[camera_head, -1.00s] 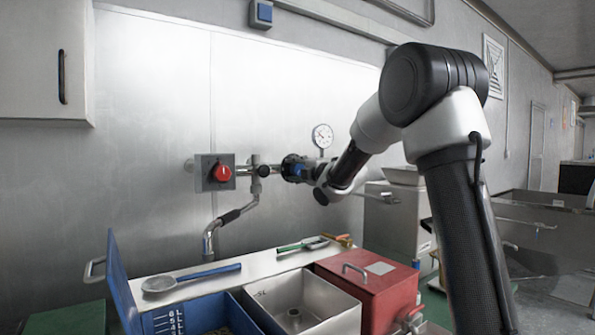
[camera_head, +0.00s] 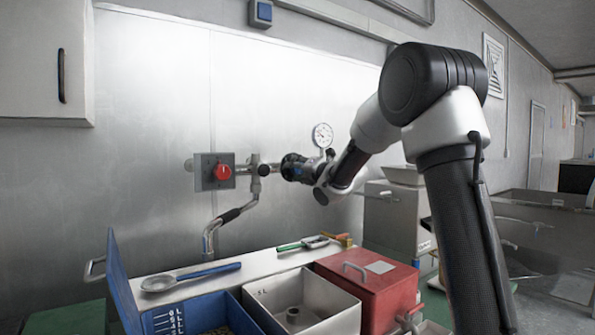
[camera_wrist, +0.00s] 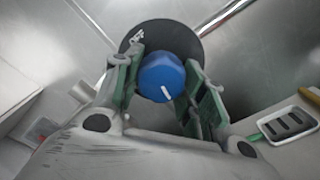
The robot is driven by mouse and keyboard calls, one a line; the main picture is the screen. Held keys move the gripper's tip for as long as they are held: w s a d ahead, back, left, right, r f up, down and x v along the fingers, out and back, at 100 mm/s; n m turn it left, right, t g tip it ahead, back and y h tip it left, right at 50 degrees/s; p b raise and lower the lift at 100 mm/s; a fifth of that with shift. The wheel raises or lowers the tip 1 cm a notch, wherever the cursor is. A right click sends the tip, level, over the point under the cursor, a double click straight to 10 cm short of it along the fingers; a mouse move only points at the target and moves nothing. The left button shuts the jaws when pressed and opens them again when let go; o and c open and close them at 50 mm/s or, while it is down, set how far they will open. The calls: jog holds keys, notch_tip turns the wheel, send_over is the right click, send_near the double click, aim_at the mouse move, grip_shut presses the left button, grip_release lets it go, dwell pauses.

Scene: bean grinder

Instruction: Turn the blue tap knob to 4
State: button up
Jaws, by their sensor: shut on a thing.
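The blue knob (camera_wrist: 160,72) is a round blue cap with a white pointer line, in front of a dark round dial plate (camera_wrist: 128,40) in the wrist view. The pointer is toward the lower right of the knob in that picture. A white mark on the plate is visible, but I cannot read its number. My gripper (camera_wrist: 166,66) has one finger on each side of the knob and is shut on it. In the head view my gripper (camera_head: 297,168) is at the tap on the wall pipe and largely hides the knob.
A grey box with a red knob (camera_head: 222,171) is left of the tap. A gauge (camera_head: 322,135) is just above right.

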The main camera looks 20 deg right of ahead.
jog(key=shift+f, duration=0.1)
jog(key=o, duration=1)
jog(key=shift+o, duration=0.2)
jog(key=v, duration=1.2)
